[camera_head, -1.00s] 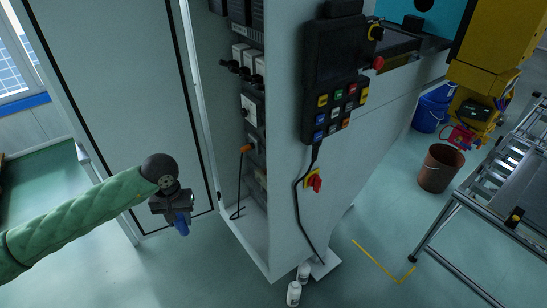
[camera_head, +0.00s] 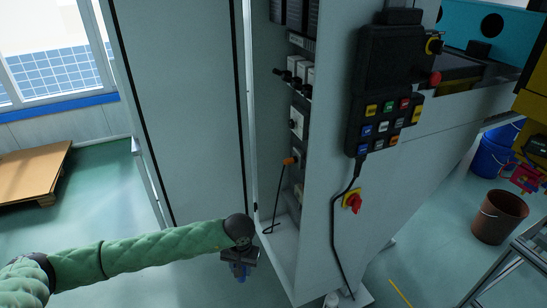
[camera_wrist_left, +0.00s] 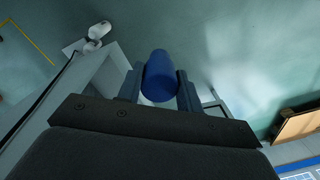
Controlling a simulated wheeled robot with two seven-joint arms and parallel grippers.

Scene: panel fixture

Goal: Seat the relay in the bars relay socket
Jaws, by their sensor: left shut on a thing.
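My left gripper (camera_head: 240,260) is low in front of the open cabinet (camera_head: 345,200), near the foot of its door side. It is shut on a blue rounded piece (camera_wrist_left: 159,75), which shows between the two fingers in the left wrist view. I cannot tell from its shape whether this is the relay. Inside the cabinet are white modules with black knobs (camera_head: 300,75), a white unit (camera_head: 297,122) and an orange-ended black cable (camera_head: 289,161). The gripper is apart from all of these. I cannot make out which fitting is the bars relay socket. My right gripper is not in view.
The cabinet door (camera_head: 185,110) stands open at left. A control pendant (camera_head: 385,90) and a red-yellow switch (camera_head: 353,201) are on the cabinet's outer side. White bottles (camera_wrist_left: 98,32) stand at its foot. A brown bucket (camera_head: 499,217) is at right.

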